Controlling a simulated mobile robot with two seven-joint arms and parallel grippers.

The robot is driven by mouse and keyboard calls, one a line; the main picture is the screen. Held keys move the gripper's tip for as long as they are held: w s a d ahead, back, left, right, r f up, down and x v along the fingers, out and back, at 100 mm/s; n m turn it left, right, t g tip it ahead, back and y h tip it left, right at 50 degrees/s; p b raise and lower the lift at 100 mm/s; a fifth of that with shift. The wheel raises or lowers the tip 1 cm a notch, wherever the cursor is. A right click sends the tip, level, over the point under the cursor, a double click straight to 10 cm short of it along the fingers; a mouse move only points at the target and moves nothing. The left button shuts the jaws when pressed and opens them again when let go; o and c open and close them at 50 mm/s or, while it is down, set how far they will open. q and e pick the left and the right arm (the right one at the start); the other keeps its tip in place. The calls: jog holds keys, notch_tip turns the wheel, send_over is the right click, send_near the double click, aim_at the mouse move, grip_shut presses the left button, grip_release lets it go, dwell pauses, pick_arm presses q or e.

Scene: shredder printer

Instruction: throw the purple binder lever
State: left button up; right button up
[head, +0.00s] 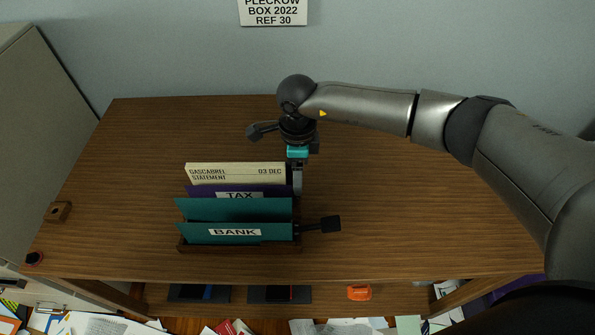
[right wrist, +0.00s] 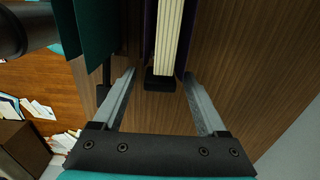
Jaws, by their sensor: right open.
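The purple binder (head: 240,190), labelled TAX, stands in a wooden rack (head: 240,246) on the desk, behind two teal covers and in front of a cream statement sheet. Its right end is partly hidden by my right gripper (head: 297,182), which points down there. In the right wrist view my right gripper (right wrist: 160,76) is open, with purple edges (right wrist: 182,35) and a cream stack (right wrist: 168,35) between and beyond its fingers. A small black block (right wrist: 160,84) shows at the stack's end; I cannot tell whether it is the lever. The left gripper is not in view.
A black lever (head: 325,224) sticks out right from the front teal BANK binder (head: 220,236). The desk (head: 420,220) is clear to the right. A small wooden block (head: 58,212) is at its left edge. Papers and an orange item (head: 359,292) lie below.

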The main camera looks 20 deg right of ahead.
grip_shut()
dwell(0.6)
dwell(0.8)
